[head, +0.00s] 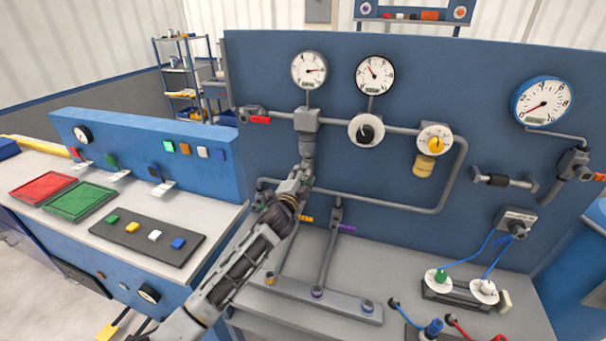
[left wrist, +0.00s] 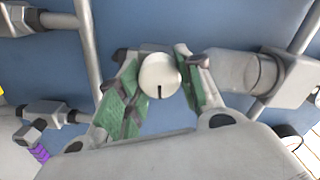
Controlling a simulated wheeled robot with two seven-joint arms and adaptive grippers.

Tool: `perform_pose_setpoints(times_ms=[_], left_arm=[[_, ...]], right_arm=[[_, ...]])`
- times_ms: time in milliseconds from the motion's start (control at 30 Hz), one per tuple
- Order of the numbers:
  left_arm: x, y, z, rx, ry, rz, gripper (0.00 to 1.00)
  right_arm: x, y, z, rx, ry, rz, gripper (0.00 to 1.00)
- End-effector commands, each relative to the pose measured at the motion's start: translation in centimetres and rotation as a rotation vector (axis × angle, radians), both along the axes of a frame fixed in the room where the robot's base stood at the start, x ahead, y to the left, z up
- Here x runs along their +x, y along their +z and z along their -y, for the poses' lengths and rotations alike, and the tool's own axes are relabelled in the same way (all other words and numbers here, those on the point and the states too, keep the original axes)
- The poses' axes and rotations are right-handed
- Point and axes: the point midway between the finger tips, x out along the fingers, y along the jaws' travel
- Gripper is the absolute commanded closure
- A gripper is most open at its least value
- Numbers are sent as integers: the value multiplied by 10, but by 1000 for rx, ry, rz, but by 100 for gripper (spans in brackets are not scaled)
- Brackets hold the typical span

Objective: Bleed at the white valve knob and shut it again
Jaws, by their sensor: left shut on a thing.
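The white valve knob (left wrist: 159,77) shows in the left wrist view as a round pale face with a short dark mark near its lower edge in the picture. My left gripper (left wrist: 158,62) has its green-padded fingers on both sides of the knob and is shut on it. In the head view my left gripper (head: 300,179) is at the panel, below a grey pipe block (head: 307,121). It hides the knob there. My right gripper is not in view.
Gauges (head: 309,70) and a yellow-knobbed regulator (head: 435,140) are on the blue panel (head: 465,85). Grey pipes (head: 400,206) run close around my gripper. A red-handled valve (head: 260,119) is up left; orange (head: 305,219) and purple (head: 346,229) handles are below.

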Motion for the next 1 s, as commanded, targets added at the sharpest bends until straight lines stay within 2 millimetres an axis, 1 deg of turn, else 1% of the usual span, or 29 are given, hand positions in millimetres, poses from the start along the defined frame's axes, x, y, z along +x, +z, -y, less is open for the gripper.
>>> perform_pose_setpoints(times_ms=[100, 300, 767, 800, 967, 1000], left_arm=[[0, 0, 0, 65, 0, 20, 88], [0, -1, 0, 130, 0, 41, 88], [0, -1, 1, 148, 0, 47, 88], [0, -1, 1, 148, 0, 47, 63], [0, -1, 0, 147, 0, 47, 42], [0, -1, 0, 147, 0, 47, 42]], right_arm=[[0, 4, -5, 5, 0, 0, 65], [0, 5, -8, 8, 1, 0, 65], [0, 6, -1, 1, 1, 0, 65], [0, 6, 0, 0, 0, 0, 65], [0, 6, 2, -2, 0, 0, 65], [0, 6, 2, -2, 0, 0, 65]])
